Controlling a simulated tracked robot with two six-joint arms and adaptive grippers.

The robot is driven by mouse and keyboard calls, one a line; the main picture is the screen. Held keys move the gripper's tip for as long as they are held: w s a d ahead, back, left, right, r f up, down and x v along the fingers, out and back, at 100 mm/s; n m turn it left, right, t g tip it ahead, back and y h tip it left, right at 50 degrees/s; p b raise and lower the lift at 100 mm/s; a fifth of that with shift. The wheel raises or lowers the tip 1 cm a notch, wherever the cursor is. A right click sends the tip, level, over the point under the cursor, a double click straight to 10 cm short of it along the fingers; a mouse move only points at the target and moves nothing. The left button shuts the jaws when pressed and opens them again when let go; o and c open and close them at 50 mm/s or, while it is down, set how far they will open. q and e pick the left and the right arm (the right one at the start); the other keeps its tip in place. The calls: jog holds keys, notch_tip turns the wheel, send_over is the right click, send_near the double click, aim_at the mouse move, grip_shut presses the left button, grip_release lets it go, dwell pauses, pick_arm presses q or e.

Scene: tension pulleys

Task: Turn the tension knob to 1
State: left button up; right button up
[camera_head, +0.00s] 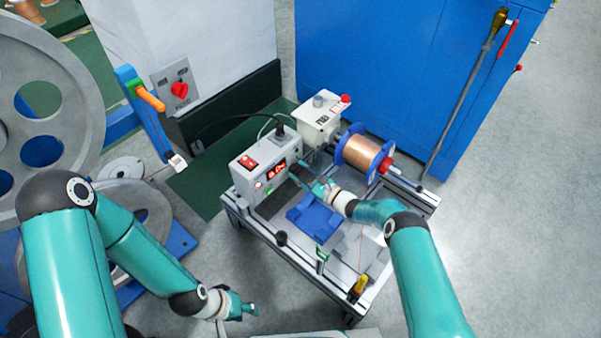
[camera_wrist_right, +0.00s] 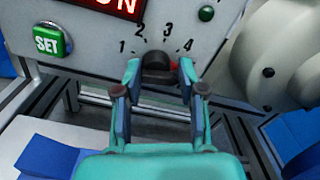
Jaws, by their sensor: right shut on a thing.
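The black tension knob (camera_wrist_right: 157,66) is on the front of a light grey control box (camera_wrist_right: 90,20), below the printed marks 1, 2, 3 and 4. My right gripper (camera_wrist_right: 159,72) is shut on the knob, with one finger on each side of it. Which mark the knob points at I cannot tell. In the head view my right gripper (camera_head: 303,172) reaches the front of the control box (camera_head: 241,178), and the knob is too small to make out. My left gripper (camera_head: 245,308) hangs at the lower middle, away from the box; its finger gap is unclear.
A green SET button (camera_wrist_right: 48,40) and a red lit display (camera_wrist_right: 115,4) are near the knob. A copper wire spool (camera_head: 362,153) stands behind my right gripper. A blue block (camera_head: 313,218) lies on the cart. Large grey wheels (camera_head: 55,65) are at the left. Floor at right is clear.

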jog(key=shift+s+a+f+n, duration=0.25)
jog(key=shift+a+n, duration=0.1)
jog(key=shift+n, duration=0.05)
jog(key=n, duration=0.2)
jog(key=shift+s+a+n, duration=0.1)
jog(key=shift+a+n, duration=0.05)
jog(key=shift+n, duration=0.15)
jog(key=shift+n+b, duration=0.35)
jog(key=shift+n, duration=1.45)
jog(key=o, duration=1)
jog(key=shift+f, duration=0.1)
jog(key=shift+w+d+r, duration=0.2)
jog(key=shift+d, duration=0.1)
